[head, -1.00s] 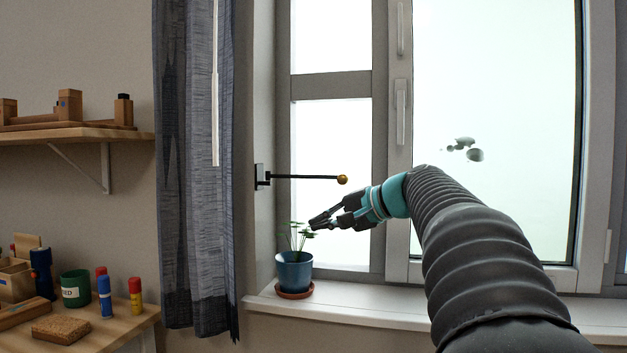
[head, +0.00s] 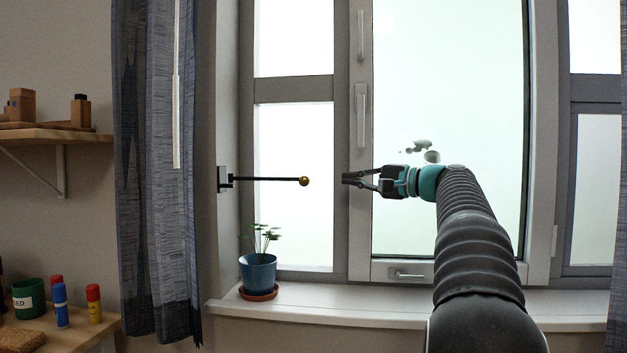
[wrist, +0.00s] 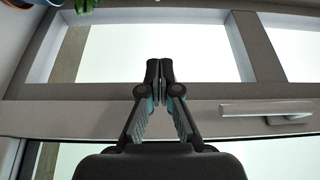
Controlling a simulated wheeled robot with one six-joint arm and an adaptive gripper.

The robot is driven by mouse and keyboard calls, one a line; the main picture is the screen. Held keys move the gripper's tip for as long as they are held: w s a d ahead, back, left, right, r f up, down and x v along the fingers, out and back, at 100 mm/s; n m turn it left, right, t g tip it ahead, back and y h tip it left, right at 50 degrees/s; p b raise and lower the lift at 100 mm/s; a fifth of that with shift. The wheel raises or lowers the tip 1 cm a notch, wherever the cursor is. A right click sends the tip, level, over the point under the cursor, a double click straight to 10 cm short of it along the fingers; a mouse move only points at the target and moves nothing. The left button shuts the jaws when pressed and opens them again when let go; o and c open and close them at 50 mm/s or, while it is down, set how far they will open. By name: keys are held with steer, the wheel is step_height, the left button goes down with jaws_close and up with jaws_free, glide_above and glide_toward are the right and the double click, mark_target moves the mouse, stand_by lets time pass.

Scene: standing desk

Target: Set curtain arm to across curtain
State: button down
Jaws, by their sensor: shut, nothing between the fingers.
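The curtain arm (head: 265,180) is a thin black rod with a brass ball at its tip, on a dark wall bracket (head: 223,180) beside the window. It sticks out to the right across the narrow left window pane, away from the grey curtain (head: 160,180) on its left. My gripper (head: 344,178) is shut and empty, to the right of the ball and apart from it in the head view, pointing left. In the wrist view my gripper (wrist: 160,65) shows its fingertips together in front of the window frame. The curtain arm is not visible in that view.
A blue potted plant (head: 257,272) stands on the white sill (head: 330,311) below the rod. A window handle (head: 360,115) is just above my gripper. A shelf (head: 50,135) and a desk (head: 75,335) with small items are at left.

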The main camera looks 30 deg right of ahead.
steer(key=p+x, duration=0.2)
steer(key=x, duration=0.9)
steer(key=s, duration=0.1)
steer(key=s+a+b, duration=0.1)
steer(key=s+a, duration=0.1)
steer(key=s, duration=0.1)
steer(key=shift+f, duration=0.1)
steer(key=shift+b, duration=0.3)
